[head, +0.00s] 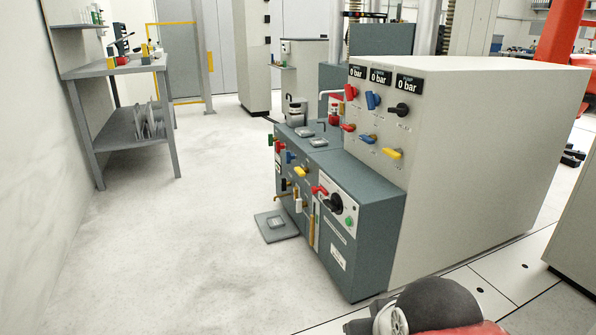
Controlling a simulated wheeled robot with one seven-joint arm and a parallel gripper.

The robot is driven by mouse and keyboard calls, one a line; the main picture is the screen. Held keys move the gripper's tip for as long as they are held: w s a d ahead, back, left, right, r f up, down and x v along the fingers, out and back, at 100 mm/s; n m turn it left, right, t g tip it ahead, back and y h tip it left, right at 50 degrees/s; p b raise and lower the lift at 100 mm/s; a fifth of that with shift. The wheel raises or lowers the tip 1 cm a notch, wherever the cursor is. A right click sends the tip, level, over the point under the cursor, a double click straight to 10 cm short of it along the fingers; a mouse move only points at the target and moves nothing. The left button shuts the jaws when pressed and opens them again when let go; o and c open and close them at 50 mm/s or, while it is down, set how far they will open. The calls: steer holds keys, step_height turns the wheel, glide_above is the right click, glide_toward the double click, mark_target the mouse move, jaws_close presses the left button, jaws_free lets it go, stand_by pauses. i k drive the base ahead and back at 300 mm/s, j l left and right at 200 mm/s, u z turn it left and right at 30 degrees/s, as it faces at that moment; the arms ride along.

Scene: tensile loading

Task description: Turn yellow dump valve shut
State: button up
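A yellow valve handle (393,153) sits low on the right of the beige cabinet's upper panel, below a black knob. It lies roughly level, tilted slightly down to the right. A second yellow handle (301,171) is on the lower grey-green console, right of a blue one. The labels are too small to read, so I cannot tell which one is the dump valve, nor whether either is open or shut. My gripper is not in view; a dark and red rounded part at the bottom edge may be part of my arm.
The beige cabinet (480,160) has red (351,92) and blue (373,100) handles near the yellow one, under displays (380,78) reading 0 bar. The grey-green console (368,225) juts out below. A small plate (274,226) lies on the floor. Floor to the left is clear up to a workbench (110,68).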

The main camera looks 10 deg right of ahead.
mark_target(300, 173)
steer(key=i+j, duration=0.2)
steer(key=i, duration=0.25)
steer(key=i+j+z, duration=0.1)
steer(key=i, duration=0.35)
steer(key=i+j, duration=0.3)
steer(key=i, duration=0.15)
steer(key=i+j+z, duration=0.1)
steer(key=i+j, duration=0.15)
steer(key=i, duration=0.2)
steer(key=i+l, duration=0.15)
steer(key=i, duration=0.2)
steer(key=i+l, duration=0.15)
steer(key=i, duration=0.2)
